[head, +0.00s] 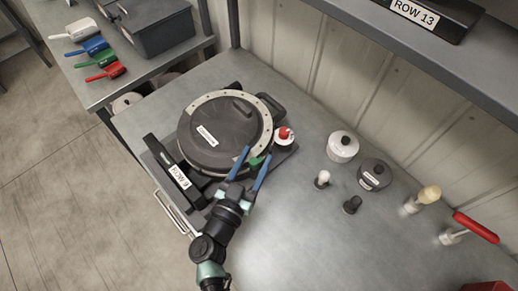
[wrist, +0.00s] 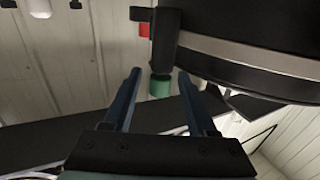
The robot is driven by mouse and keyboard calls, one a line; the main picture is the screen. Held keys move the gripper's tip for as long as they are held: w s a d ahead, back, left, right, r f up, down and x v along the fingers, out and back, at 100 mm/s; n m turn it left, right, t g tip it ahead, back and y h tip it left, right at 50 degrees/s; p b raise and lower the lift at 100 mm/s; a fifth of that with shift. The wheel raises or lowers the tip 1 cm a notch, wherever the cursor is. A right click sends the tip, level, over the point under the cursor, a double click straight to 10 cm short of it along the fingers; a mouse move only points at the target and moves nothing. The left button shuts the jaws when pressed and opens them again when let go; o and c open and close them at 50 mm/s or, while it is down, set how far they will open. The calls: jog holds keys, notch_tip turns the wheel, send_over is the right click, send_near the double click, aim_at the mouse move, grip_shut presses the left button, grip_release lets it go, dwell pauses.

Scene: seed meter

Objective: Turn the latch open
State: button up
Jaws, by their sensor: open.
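The seed meter is a round dark housing (head: 215,137) with a pale ring, lying on the grey bench. A small dark part with a green end (head: 256,162), seemingly the latch, sits at its near right edge. In the wrist view the dark stem's green end (wrist: 160,87) hangs beside the housing (wrist: 250,45). My gripper (head: 256,155) is open, its two blue fingers on either side of the green end. In the wrist view my gripper (wrist: 159,74) shows gaps at both sides; contact is not clear.
A red-and-white knob (head: 284,134) stands just right of the meter. A "ROW 6" sign (head: 180,177) lies at its left. Lidded pots (head: 342,146), (head: 374,174), small knobs and a red-handled tool (head: 475,228) stand on the right. The near bench middle is clear.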

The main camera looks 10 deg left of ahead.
jog(key=shift+w+d, duration=0.25)
jog(key=shift+w, duration=1)
grip_shut()
